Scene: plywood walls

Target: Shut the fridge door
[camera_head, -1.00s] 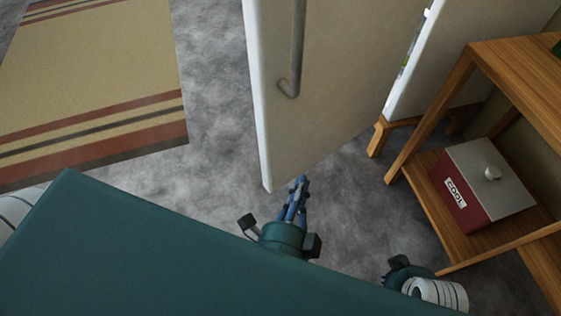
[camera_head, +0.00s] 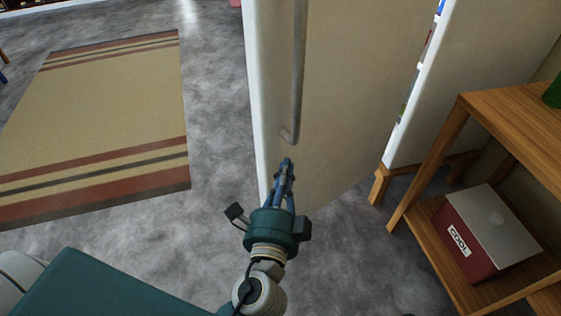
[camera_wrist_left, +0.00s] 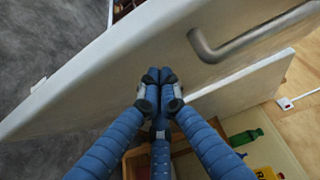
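The fridge door (camera_head: 345,100) is cream white and stands open, with a gap at its right side where the fridge body (camera_head: 465,80) and some of its contents show. A long grey handle (camera_head: 298,75) runs down the door's face. My left gripper (camera_head: 286,164) is in front of the lower part of the door, below the handle's bottom end. In the left wrist view its fingertips (camera_wrist_left: 159,76) are together with nothing between them, close to the door (camera_wrist_left: 120,75). I cannot tell whether they touch it. My right gripper is not in view now.
A wooden shelf unit (camera_head: 510,92) stands at the right, close to the fridge, with a red and white box (camera_head: 485,230) marked COOL on its lower board. A striped rug (camera_head: 110,110) lies on the grey floor at the left. The floor between rug and door is clear.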

